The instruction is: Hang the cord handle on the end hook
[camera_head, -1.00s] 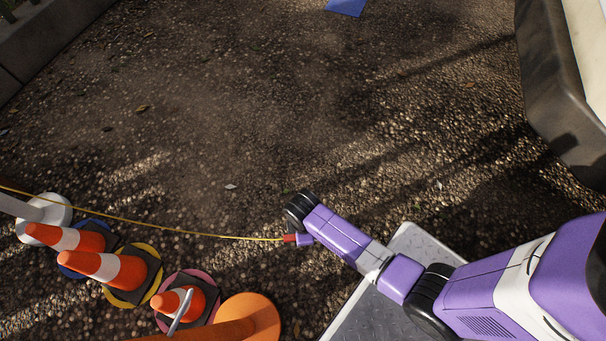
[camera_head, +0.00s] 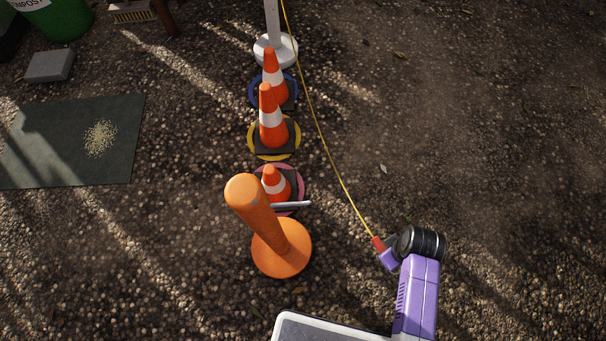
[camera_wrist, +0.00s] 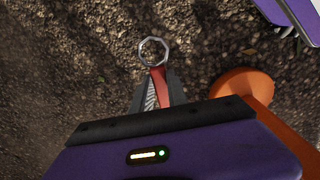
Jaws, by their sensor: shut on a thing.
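A red cord handle (camera_head: 378,244) is at the near end of a yellow cord (camera_head: 328,152), which runs taut up to the white-based post (camera_head: 276,50). My gripper (camera_head: 386,253) is shut on the handle, right of the orange post. In the wrist view the handle (camera_wrist: 158,82) sits between my gripper's fingers (camera_wrist: 158,92), with a metal ring (camera_wrist: 154,51) beyond the tips. The orange post (camera_head: 258,208) stands on a round orange base (camera_head: 282,250). A silver hook (camera_head: 292,205) sticks out to its right, apart from the handle. The hook cannot be made out in the wrist view.
Several traffic cones, among them one (camera_head: 271,125) on a yellow ring, stand in a line behind the orange post. A dark mat (camera_head: 50,140) with a grain pile (camera_head: 100,138) lies left. A grey block (camera_head: 50,66) is behind it. The gravel at right is open.

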